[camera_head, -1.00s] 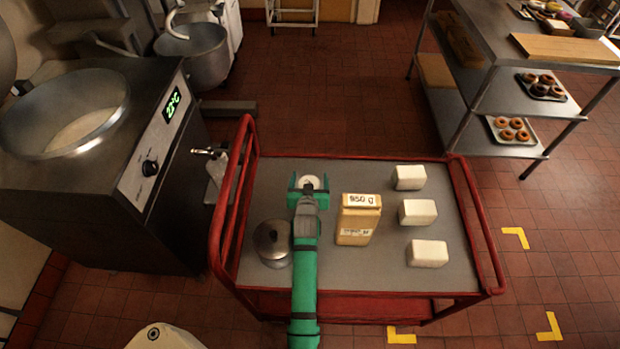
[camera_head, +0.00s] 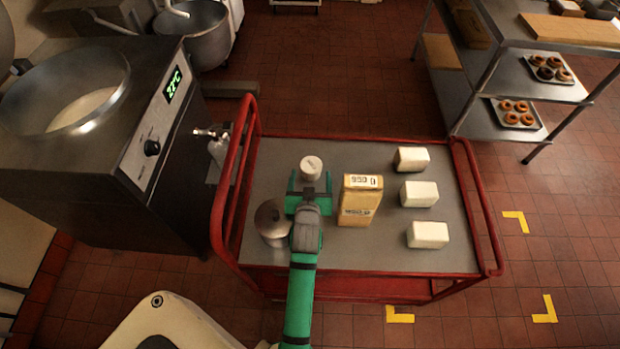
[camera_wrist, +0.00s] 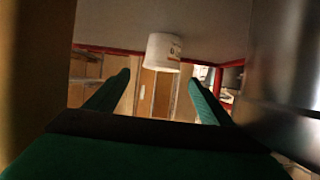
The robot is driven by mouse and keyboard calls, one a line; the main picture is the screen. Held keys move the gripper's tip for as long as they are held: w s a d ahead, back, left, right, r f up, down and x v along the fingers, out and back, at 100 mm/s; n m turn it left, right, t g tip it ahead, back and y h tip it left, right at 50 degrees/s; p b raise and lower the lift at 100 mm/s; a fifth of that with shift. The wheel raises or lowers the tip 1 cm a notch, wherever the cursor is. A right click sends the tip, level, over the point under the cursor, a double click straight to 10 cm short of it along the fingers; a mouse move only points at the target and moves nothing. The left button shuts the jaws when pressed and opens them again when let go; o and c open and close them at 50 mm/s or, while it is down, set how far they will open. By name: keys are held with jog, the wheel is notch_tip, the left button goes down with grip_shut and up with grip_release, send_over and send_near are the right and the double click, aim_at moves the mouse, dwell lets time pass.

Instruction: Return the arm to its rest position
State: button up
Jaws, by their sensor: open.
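My green gripper (camera_head: 309,182) is over the left part of the cart's grey top in the head view. Its jaws are open and empty. A small white cylindrical tub (camera_head: 311,168) stands on the cart just beyond the fingertips. In the wrist view the tub (camera_wrist: 163,50) shows ahead of and between the two green fingers (camera_wrist: 160,80), apart from them. My arm reaches in from the bottom of the head view.
A steel machine (camera_head: 150,150) stands left.

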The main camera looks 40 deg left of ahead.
jog(key=shift+s+d+r, duration=0.1)
jog(key=shift+s+r, duration=0.05)
jog(key=shift+s, duration=0.15)
dwell(0.4)
